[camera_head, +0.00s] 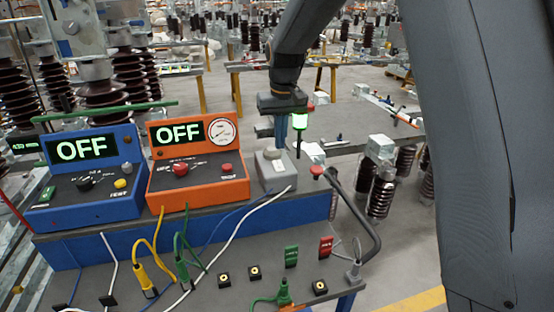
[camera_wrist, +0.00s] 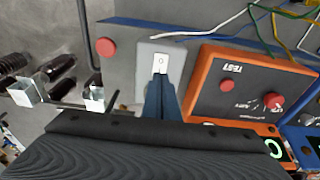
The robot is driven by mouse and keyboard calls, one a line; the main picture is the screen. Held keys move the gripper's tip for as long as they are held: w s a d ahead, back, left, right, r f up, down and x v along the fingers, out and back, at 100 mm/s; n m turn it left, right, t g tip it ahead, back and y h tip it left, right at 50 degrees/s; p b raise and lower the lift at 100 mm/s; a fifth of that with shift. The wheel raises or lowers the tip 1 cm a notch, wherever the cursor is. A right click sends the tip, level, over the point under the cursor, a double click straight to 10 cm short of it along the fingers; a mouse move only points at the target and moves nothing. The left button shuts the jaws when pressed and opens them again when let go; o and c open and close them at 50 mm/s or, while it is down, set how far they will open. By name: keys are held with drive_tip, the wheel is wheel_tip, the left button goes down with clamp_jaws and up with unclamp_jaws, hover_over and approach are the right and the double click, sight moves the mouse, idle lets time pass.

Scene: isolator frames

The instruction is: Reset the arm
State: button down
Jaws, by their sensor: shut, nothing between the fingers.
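My gripper (camera_head: 281,145) is shut and empty, its blue fingers pointing down over a small grey box at the right end of the bench shelf. In the wrist view the fingertips (camera_wrist: 159,78) lie just at the lower edge of a white rocker switch (camera_wrist: 161,63) on that grey box (camera_wrist: 146,49). I cannot tell whether they touch it. In the head view the switch is on the box top (camera_head: 274,154), just below the fingers. My dark arm comes down from the top and right.
An orange unit (camera_head: 218,178) and a blue unit (camera_head: 72,202) stand left of the box, both displays reading OFF. Cables and sockets cover the front panel (camera_head: 215,305).

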drive_tip(key=s+d+f+b, duration=0.2)
drive_tip(key=s+d+f, duration=0.2)
drive_tip(key=s, duration=0.5)
drive_tip(key=s+d+f+m+b, duration=0.1)
drive_tip(key=s+d+f, duration=0.3)
drive_tip(key=s, duration=0.5)
drive_tip(key=s+d+f+m+b, duration=0.1)
drive_tip(key=s+d+f+b, duration=0.3)
drive_tip(key=s, duration=0.5)
wheel_tip(320, 180, down, 2)
drive_tip(key=shift+s+d+f, duration=0.2)
drive_tip(key=shift+d+f, duration=0.05)
drive_tip(key=shift+d, duration=0.3)
